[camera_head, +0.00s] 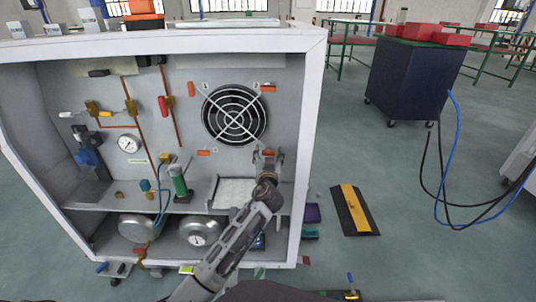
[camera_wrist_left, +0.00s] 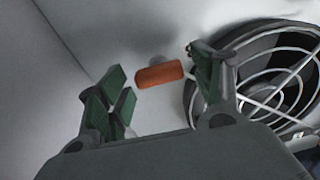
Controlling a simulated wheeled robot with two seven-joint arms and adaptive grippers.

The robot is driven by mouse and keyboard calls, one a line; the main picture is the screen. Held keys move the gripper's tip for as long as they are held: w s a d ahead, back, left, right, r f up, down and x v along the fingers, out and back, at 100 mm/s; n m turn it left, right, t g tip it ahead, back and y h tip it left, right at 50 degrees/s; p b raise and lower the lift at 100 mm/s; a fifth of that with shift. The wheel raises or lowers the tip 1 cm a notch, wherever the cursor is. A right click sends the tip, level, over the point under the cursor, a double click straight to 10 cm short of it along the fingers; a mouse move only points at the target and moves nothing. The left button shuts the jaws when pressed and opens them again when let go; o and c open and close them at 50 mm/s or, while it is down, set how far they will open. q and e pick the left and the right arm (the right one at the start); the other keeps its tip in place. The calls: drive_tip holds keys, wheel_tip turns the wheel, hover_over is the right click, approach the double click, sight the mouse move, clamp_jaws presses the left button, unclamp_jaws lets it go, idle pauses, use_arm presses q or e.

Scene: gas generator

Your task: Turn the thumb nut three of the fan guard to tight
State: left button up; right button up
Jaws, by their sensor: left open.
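The round fan guard (camera_head: 234,114) is a set of pale wire rings on the cabinet's back panel, with an orange thumb nut near each corner. The lower right thumb nut (camera_head: 268,152) is partly hidden behind my left gripper (camera_head: 267,164). In the left wrist view the orange nut (camera_wrist_left: 158,75) is a short bar in the gap between the two fingers of the left gripper (camera_wrist_left: 157,66). The fingers are apart, one on each side of the nut, and I see no contact. The fan guard (camera_wrist_left: 290,85) is at the right there. My right gripper is not in view.
The white cabinet (camera_head: 312,110) has its right wall close beside my left gripper. A shelf (camera_head: 130,194) lies below the fan, with a green cylinder (camera_head: 180,182) to the left. A gauge (camera_head: 128,143) and copper pipes are further left. A dark blue cart (camera_head: 412,80) stands outside.

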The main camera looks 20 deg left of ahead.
use_arm(q)
drive_tip(key=shift+c, duration=0.5)
drive_tip(key=c, duration=0.9)
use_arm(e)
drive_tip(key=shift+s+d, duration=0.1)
